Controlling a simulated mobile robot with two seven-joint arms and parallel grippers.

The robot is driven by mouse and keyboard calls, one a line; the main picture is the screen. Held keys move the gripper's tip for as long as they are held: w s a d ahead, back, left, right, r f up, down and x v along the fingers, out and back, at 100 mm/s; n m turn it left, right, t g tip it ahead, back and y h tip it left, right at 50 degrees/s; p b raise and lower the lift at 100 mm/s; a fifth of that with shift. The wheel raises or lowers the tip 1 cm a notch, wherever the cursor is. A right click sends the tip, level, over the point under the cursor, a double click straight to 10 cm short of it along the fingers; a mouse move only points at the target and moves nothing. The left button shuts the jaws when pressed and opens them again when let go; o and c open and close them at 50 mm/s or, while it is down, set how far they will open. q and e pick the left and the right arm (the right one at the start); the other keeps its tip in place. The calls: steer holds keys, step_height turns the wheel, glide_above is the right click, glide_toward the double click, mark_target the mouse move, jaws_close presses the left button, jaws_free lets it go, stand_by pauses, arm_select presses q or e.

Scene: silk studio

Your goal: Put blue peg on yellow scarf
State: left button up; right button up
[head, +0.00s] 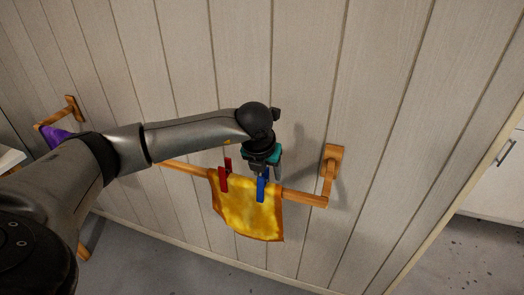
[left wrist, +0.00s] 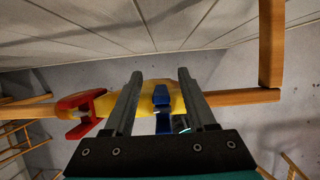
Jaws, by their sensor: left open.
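The yellow scarf (head: 246,213) hangs over a wooden rail on the wall in the head view. The blue peg (head: 261,190) sits at the scarf's top edge, toward its right end. In the left wrist view the blue peg (left wrist: 162,101) stands upright between the two fingers of my left gripper (left wrist: 156,78), with gaps on both sides. The yellow scarf (left wrist: 113,103) shows behind the fingers. My left gripper (head: 265,170) is open at the rail, around the peg. A red peg (head: 224,177) is on the scarf's top edge, left of the blue one. My right gripper is not in view.
The wooden rail (head: 300,196) runs along the plank wall and ends at a bracket (head: 332,160) right of the scarf. A purple cloth (head: 55,135) hangs on another rail at the far left. A white cabinet (head: 492,180) stands at the right.

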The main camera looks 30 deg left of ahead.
arm_select(q)
steer(key=p+v, duration=0.1)
steer(key=v, duration=0.6)
steer(key=p+v, duration=0.1)
steer(key=v, duration=0.5)
steer(key=shift+s+r, duration=0.2)
steer(key=shift+r, duration=0.2)
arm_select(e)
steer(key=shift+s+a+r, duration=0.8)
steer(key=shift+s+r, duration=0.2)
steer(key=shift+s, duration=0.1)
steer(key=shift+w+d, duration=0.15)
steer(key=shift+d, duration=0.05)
